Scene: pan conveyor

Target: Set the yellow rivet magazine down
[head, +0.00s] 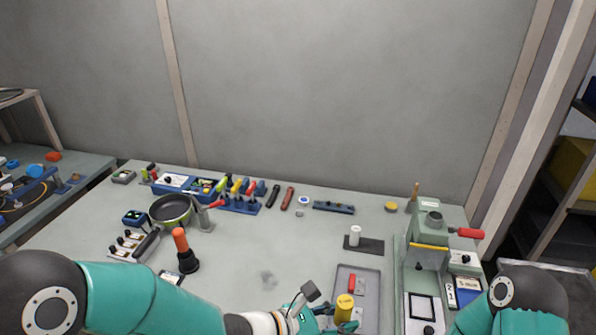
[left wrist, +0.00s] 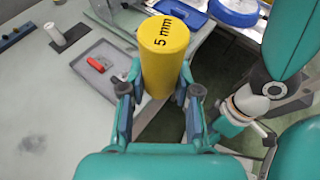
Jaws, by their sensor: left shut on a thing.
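The yellow rivet magazine (head: 344,303) is a cylinder marked "5 mm" on its top. My left gripper (head: 344,323) is shut on it, with a finger on each side in the left wrist view (left wrist: 160,95). The magazine (left wrist: 165,58) stands upright in the jaws. In the head view it overlaps the near part of a shallow grey tray (head: 372,280); in the left wrist view it covers the tray's right side (left wrist: 85,72). Its lower end is hidden, so I cannot tell whether it touches anything. My right gripper is out of view.
A red piece (head: 351,283) lies in the tray. A white cylinder on a dark plate (head: 372,244) stands behind it. A green press (head: 430,237) with a red handle stands to the right. A pan (head: 173,209) and an orange-handled tool (head: 182,250) are left. The middle bench is clear.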

